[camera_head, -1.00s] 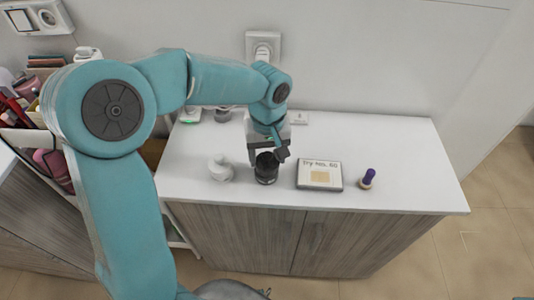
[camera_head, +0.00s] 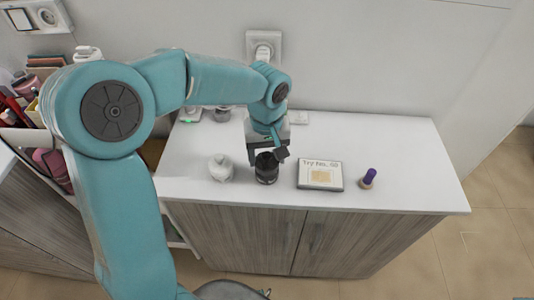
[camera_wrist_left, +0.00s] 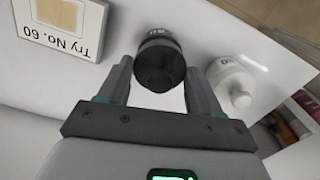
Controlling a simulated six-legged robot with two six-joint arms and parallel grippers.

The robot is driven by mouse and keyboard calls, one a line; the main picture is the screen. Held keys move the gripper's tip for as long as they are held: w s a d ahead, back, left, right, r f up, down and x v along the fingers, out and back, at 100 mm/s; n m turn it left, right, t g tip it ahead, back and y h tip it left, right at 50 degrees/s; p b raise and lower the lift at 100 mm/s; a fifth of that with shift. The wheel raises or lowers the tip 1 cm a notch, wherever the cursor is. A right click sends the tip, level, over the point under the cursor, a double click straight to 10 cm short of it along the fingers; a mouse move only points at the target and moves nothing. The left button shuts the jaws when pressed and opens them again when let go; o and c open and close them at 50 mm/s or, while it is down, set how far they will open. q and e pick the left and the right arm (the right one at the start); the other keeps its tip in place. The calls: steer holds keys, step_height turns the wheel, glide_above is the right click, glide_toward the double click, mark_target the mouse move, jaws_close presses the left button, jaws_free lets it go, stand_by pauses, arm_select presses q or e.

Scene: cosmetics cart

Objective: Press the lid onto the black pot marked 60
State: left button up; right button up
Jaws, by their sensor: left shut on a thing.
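The black pot (camera_head: 266,173) stands upright on the white counter, left of the sign. In the left wrist view its rim (camera_wrist_left: 158,38) carries small pale print, too small to read surely. A dark, faceted lid (camera_wrist_left: 159,67) sits between my left fingers and covers most of the pot's top. My left gripper (camera_head: 267,156) reaches down from above and is shut on this lid, right over the pot. The fingers (camera_wrist_left: 159,88) flank the lid in the left wrist view. I cannot tell whether the lid is fully seated. My right gripper is not in view.
A white lidded jar (camera_head: 221,169) stands close to the left of the pot. A sign reading "Try No. 60" (camera_head: 320,186) lies to the right, then a purple-topped item (camera_head: 369,178). The counter's right part (camera_head: 420,165) is clear. Wall sockets (camera_head: 263,48) are behind.

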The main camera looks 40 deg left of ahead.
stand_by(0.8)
arm_select(q)
steer(key=o, duration=1.2)
steer(key=shift+f, duration=0.1)
steer(key=shift+r+p, duration=2.7)
steer(key=shift+r, duration=0.9)
jaws_close()
